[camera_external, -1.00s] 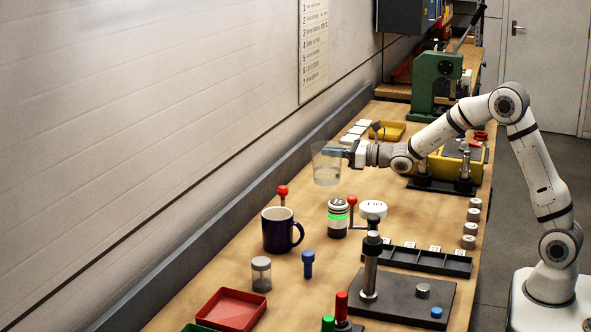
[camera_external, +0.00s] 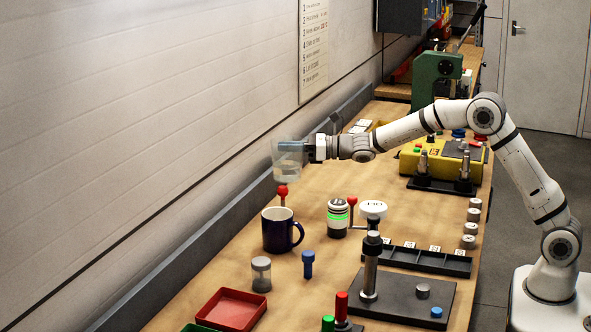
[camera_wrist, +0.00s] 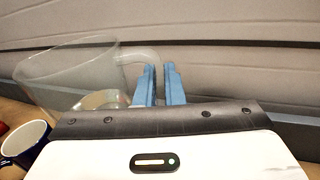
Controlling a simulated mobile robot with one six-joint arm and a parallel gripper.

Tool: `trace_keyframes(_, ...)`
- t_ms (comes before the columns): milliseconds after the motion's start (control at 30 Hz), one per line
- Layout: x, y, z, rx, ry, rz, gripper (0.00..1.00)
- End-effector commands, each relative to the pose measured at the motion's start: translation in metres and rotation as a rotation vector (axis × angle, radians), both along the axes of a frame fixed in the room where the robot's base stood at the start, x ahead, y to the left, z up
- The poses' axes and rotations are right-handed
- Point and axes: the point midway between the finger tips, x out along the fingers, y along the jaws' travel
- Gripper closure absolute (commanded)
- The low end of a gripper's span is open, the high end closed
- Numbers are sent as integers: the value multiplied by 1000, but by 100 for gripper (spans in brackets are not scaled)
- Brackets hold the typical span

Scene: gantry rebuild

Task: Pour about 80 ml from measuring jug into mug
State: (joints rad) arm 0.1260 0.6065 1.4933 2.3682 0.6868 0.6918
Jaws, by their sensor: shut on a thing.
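The clear measuring jug (camera_external: 286,164) holds some clear liquid and is in the air above and behind the mug. My gripper (camera_external: 303,147) is shut on the jug's handle, and the jug looks about upright in the external view. In the wrist view the jug (camera_wrist: 75,78) is left of the blue fingers (camera_wrist: 159,86), with liquid low inside it. The dark blue mug (camera_external: 277,232) stands upright on the bench with its handle to the right. The mug (camera_wrist: 24,142) also shows at the lower left of the wrist view. Its inside bottom is hidden.
A red-knobbed post (camera_external: 283,191) stands just behind the mug, below the jug. A black-and-white canister (camera_external: 338,217) with a green band stands to its right. A lidded jar (camera_external: 261,274), a blue peg (camera_external: 308,263) and a red tray (camera_external: 231,309) are in front.

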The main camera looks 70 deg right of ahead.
Motion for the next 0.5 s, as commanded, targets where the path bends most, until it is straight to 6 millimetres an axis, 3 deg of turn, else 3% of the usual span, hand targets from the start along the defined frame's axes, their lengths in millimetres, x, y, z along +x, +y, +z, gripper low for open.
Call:
trace_keyframes(200,16,25,4,6,0,42,100)
trace_keyframes(500,19,28,4,9,3,48,100)
